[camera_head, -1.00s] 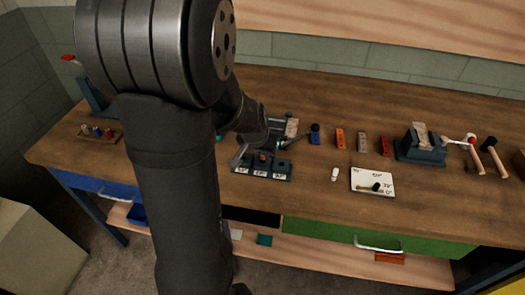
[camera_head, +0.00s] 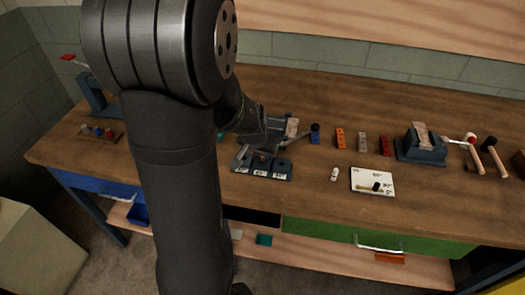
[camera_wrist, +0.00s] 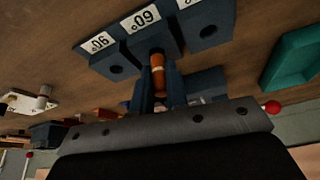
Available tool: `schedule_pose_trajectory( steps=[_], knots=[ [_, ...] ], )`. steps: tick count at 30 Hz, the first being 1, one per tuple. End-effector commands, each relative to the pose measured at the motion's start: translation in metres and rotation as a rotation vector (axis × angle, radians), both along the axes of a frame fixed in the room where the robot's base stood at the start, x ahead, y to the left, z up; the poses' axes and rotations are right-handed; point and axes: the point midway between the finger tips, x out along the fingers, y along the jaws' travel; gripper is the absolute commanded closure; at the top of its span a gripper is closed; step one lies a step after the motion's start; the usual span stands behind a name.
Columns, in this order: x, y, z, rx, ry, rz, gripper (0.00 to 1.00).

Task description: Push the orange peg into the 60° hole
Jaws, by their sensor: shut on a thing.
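The dark block row (camera_head: 264,171) sits near the front of the bench, with white angle labels. In the wrist view the block row (camera_wrist: 215,25) appears upside down, its middle block labelled 60°. My gripper (camera_wrist: 159,88) is shut on the orange peg (camera_wrist: 158,72). The peg stands in line with the middle block, with its far end at that block's face. How deep it sits in the hole is hidden. In the head view my gripper (camera_head: 262,153) is just over the middle of the row.
A white angle card (camera_head: 365,178) and a small white piece (camera_head: 335,174) lie to the right. Behind are orange (camera_head: 340,138), grey and red blocks, a vise (camera_head: 421,147) and hammers. A teal tray (camera_wrist: 292,60) lies beside the row in the wrist view.

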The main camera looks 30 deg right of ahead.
Motion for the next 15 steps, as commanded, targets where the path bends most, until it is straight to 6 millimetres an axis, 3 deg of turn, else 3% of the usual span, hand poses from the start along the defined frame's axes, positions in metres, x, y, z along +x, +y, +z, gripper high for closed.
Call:
schedule_pose_trajectory(
  steps=[12, 13, 15],
  knots=[
    [-0.0003, 0.0002, -0.0110, 0.001, 0.001, 0.000, 1.00],
    [-0.0001, 0.0002, -0.0111, 0.001, 0.000, -0.001, 0.84],
    [-0.0001, 0.0002, -0.0108, 0.000, 0.000, -0.001, 0.71]
  ],
)
